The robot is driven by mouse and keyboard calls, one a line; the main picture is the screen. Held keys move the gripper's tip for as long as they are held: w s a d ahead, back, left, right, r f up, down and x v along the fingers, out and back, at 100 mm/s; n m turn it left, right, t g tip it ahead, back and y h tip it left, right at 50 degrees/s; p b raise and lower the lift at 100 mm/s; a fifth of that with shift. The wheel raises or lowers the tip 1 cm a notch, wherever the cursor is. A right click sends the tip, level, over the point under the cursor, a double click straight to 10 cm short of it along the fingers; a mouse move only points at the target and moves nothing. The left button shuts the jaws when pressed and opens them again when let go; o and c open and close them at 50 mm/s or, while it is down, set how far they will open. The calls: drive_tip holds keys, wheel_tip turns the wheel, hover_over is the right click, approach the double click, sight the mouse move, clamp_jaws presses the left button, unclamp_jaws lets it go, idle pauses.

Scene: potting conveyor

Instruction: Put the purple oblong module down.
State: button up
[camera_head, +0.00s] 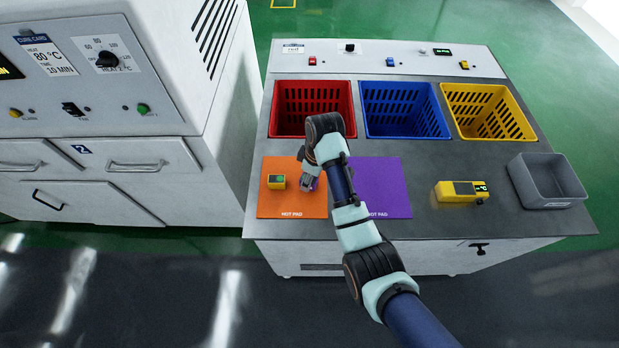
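The purple oblong module (316,184) shows only as a small purple patch at my gripper's fingertips, over the right part of the orange hot pad (283,202). My gripper (308,186) points down there and hides most of it. The fingers are too small and covered to show whether they grip the module, and I cannot tell if it touches the pad. A yellow module with a green top (276,181) lies on the left part of the same pad. The purple pad (385,180) is right of it, partly behind my arm.
Behind the pads stand a red basket (312,134), a blue basket (405,133) and a yellow basket (490,133), all looking empty. A yellow meter (455,190) and a grey bin (550,203) are at the right. A white curing cabinet (170,60) stands left. Bare bench lies right of the purple pad.

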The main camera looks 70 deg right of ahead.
sight(315, 181)
wheel_tip(315, 181, up, 10)
drive_tip(key=s+p, duration=0.1)
drive_tip(key=p, duration=0.2)
drive_tip(key=shift+s+p, duration=0.25)
drive_tip(key=shift+p, duration=0.15)
drive_tip(key=shift+r, duration=0.1)
drive_tip(key=w+a+r+t+h, duration=0.1)
drive_tip(key=w+a+r+t, duration=0.1)
drive_tip(key=w+a, duration=0.5)
drive_tip(key=w+a+r+t, duration=0.2)
drive_tip(key=a+r, duration=0.1)
drive_tip(key=a, duration=0.9)
drive_tip(key=w+a+r+t+h, duration=0.1)
drive_tip(key=w+a+r+t, duration=0.15)
drive_tip(key=w+a, duration=0.45)
drive_tip(key=s+a+r+t+y, duration=0.1)
drive_tip(key=s+a+r+t, duration=0.1)
drive_tip(key=a, duration=0.6)
drive_tip(key=s+a+r+t+y, duration=0.1)
drive_tip(key=s+a+r, duration=0.3)
drive_tip(key=a, duration=0.4)
drive_tip(key=shift+s+r+t, duration=0.3)
drive_tip(key=shift+r+t, duration=0.45)
drive_tip(key=shift+r, duration=0.1)
